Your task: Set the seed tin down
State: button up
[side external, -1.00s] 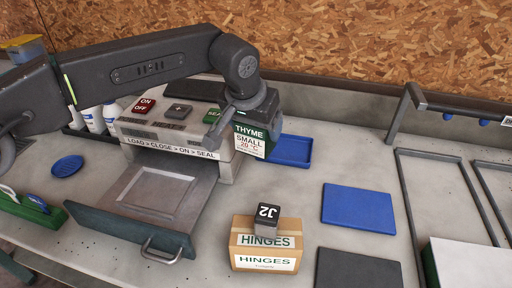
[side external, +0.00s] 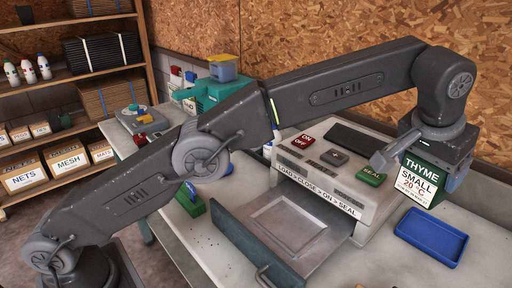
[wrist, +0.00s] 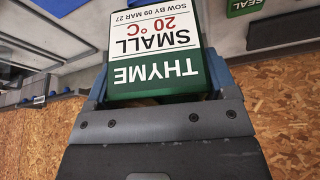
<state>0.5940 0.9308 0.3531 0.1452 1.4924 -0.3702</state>
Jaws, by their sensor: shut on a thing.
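The seed tin (side external: 420,180) is a green and white box labelled THYME SMALL 20 °C. My gripper (side external: 436,168) is shut on it, with a blue finger showing at its right side. In the wrist view the tin (wrist: 155,45) sits between the two blue fingers of my gripper (wrist: 158,85), its label upside down in that picture. In the side view the tin is to the right of the sealing machine (side external: 330,185), near its green SEAL button. A blue tray (side external: 432,237) lies just below the tin in the picture. I cannot tell whether the tin touches anything beneath.
The machine's drawer (side external: 290,225) stands open toward the front. A green carrier (side external: 190,200) is left of it. The chipboard wall (side external: 320,35) rises behind the bench. Bare bench (side external: 490,235) shows right of the tray.

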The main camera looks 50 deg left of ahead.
jog(key=w+a+n+y, duration=0.1)
jog(key=w+a+n, duration=0.2)
jog(key=a, duration=0.9)
jog(key=w+a+n+y, duration=0.1)
jog(key=w+a+n, duration=0.3)
jog(key=a, duration=0.8)
jog(key=w+a+n+y, duration=0.2)
jog(key=w+a+n, duration=0.1)
jog(key=a, duration=0.9)
jog(key=s+a+n+g+y, duration=0.1)
jog(key=s+a+n, duration=0.3)
jog(key=a, duration=0.8)
jog(key=s+a+n+g, duration=0.25)
jog(key=s+a, duration=0.25)
jog(key=a, duration=0.7)
jog(key=s+a+n+g+y, duration=0.1)
jog(key=s+a+n, duration=0.35)
jog(key=a, duration=0.75)
jog(key=shift+m, duration=0.3)
jog(key=f, duration=2.2)
jog(key=shift+s+f, duration=0.25)
jog(key=shift+f, duration=0.1)
jog(key=shift+f, duration=0.2)
jog(key=o, duration=0.9)
jog(key=shift+r, duration=0.15)
